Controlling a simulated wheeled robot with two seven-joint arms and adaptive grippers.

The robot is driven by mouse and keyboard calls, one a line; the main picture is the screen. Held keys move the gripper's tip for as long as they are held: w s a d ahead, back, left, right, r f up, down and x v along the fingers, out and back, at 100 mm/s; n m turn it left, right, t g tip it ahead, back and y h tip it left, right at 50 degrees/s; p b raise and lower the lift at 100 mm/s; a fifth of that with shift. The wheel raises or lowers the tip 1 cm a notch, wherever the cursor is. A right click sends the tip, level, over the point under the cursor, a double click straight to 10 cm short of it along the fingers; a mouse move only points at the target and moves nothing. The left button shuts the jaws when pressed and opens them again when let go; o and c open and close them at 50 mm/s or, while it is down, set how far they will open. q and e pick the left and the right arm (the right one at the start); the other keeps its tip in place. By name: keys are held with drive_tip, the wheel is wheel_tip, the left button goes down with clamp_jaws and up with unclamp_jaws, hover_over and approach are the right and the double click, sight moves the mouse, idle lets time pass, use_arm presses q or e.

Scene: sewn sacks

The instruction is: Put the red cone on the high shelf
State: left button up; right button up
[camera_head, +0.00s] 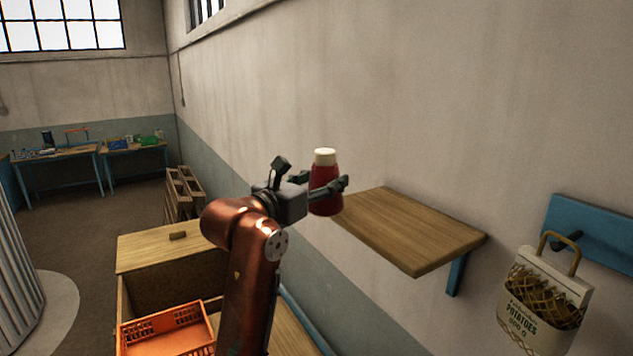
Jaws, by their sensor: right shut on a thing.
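The red cone (325,178) has a pale cream top and is upright in the jaws of my right gripper (326,189). The gripper is shut on the cone's side and holds it in the air, in front of the left end of the wooden wall shelf (415,232). The cone's lower edge overlaps the shelf's left corner in the picture; I cannot tell whether it is over the shelf or nearer to me. The visible shelf top is bare. My left gripper is not in view.
A potato sack (540,308) hangs from a hook on a blue board (597,236) at the right. Below left are a wooden chest (150,252) and an orange crate (167,330). Workbenches (62,155) stand far back left. The wall above the shelf is clear.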

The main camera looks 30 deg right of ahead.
drive_tip(key=shift+w+d, duration=0.15)
drive_tip(key=shift+d, duration=2.15)
drive_tip(key=shift+w+d+f+b, duration=0.1)
drive_tip(key=shift+d+f+b, duration=0.05)
drive_tip(key=shift+d, duration=0.8)
drive_tip(key=shift+w+d+f+b, duration=0.1)
drive_tip(key=shift+d+f, duration=0.05)
drive_tip(key=shift+d, duration=0.8)
drive_tip(key=shift+w+d+f+b, duration=0.1)
drive_tip(key=shift+d+f+b, duration=0.05)
drive_tip(key=shift+d, duration=0.8)
drive_tip(key=shift+f+b, duration=0.5)
drive_tip(key=o, duration=1.4)
drive_tip(key=shift+s+a, duration=0.1)
drive_tip(key=shift+a, duration=0.05)
drive_tip(key=v, duration=1.1)
drive_tip(key=shift+s+a, duration=0.15)
drive_tip(key=shift+a, duration=0.15)
